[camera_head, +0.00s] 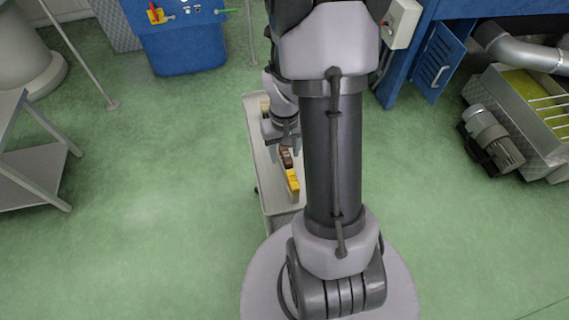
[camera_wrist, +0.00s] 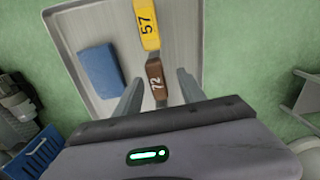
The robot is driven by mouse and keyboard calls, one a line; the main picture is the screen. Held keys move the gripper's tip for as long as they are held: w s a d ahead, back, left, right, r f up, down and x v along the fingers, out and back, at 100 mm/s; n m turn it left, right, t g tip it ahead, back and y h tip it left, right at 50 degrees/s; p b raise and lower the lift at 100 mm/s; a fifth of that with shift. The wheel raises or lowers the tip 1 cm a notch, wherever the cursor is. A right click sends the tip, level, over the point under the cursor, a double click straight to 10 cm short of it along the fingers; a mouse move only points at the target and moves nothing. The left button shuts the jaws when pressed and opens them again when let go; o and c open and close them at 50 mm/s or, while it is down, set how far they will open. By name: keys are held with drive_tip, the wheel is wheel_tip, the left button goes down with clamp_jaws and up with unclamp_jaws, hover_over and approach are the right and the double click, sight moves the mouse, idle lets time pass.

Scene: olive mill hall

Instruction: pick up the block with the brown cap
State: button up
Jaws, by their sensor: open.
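The block with the brown cap (camera_wrist: 155,72), marked 72, lies on a grey cart top (camera_wrist: 92,32) in the wrist view. A yellow-capped block (camera_wrist: 147,25) marked 57 is at its upper end, in line with it. In the wrist view my gripper (camera_wrist: 158,77) is open, with one finger on each side of the brown cap and gaps between. In the head view my gripper (camera_head: 283,138) hangs above the cart beside the brown cap (camera_head: 286,157). The yellow cap (camera_head: 292,181) shows nearer the camera. The fingertips' height over the block is unclear.
A flat blue object (camera_wrist: 99,70) lies on the cart top left of the blocks. A grey shelf (camera_head: 32,160) stands at far left. A motor (camera_head: 492,138) and a metal trough (camera_head: 530,120) are at right. The green floor left of the cart is clear.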

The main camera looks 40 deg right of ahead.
drive_tip(key=f+b, duration=0.2)
drive_tip(key=f, duration=0.1)
drive_tip(key=f+b, duration=0.1)
drive_tip(key=f, duration=0.1)
drive_tip(key=shift+d+f, duration=0.25)
drive_tip(key=shift+d, duration=0.1)
drive_tip(key=shift+r, duration=0.15)
clamp_jaws()
